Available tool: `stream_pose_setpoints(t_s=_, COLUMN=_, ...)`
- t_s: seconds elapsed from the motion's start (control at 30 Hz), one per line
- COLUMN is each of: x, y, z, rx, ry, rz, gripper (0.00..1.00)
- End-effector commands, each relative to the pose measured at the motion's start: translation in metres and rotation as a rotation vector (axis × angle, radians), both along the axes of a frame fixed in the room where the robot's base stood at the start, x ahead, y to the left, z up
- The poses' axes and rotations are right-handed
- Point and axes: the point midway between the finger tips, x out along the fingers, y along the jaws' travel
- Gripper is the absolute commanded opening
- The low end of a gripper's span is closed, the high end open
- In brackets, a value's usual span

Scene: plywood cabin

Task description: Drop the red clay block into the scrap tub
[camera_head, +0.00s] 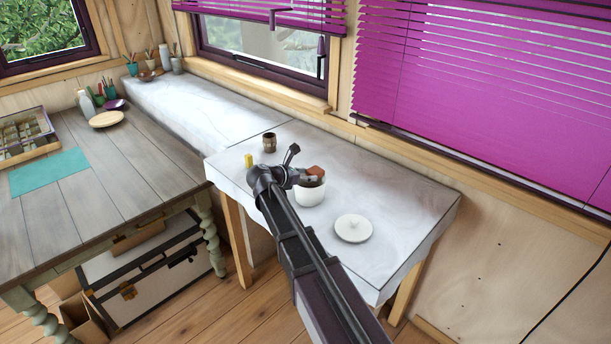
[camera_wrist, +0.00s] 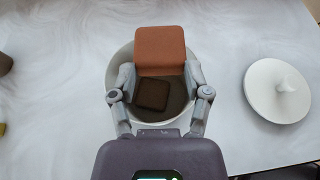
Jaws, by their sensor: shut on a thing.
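The red clay block (camera_wrist: 160,48) is between the fingers of my gripper (camera_wrist: 158,78), which is shut on it. In the head view the block (camera_head: 316,171) shows at the end of my arm, above the white tub. The scrap tub (camera_wrist: 113,75) is a round white container on the white table, and its rim also shows in the head view (camera_head: 310,196). In the wrist view the block covers the far part of the tub's opening. A dark brown block (camera_wrist: 152,94) lies inside the tub. The block appears above the tub's rim; the exact gap cannot be told.
A white lid with a knob (camera_wrist: 277,91) lies right of the tub on the white table (camera_head: 395,200). A brown cup (camera_head: 269,142) and a small yellow block (camera_head: 248,160) stand to the left. A wooden table (camera_head: 90,190) is further left.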

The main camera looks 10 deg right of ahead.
Motion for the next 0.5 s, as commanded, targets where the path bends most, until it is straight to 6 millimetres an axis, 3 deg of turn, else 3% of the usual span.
stream_pose_setpoints(t_s=0.2, x=0.0, y=0.0, z=-0.017, rx=-0.001, ry=-0.001, rz=0.0, gripper=0.09)
stream_pose_setpoints(t_s=0.5, x=0.0, y=0.001, z=-0.021, rx=-0.001, ry=-0.001, rz=0.001, gripper=0.09)
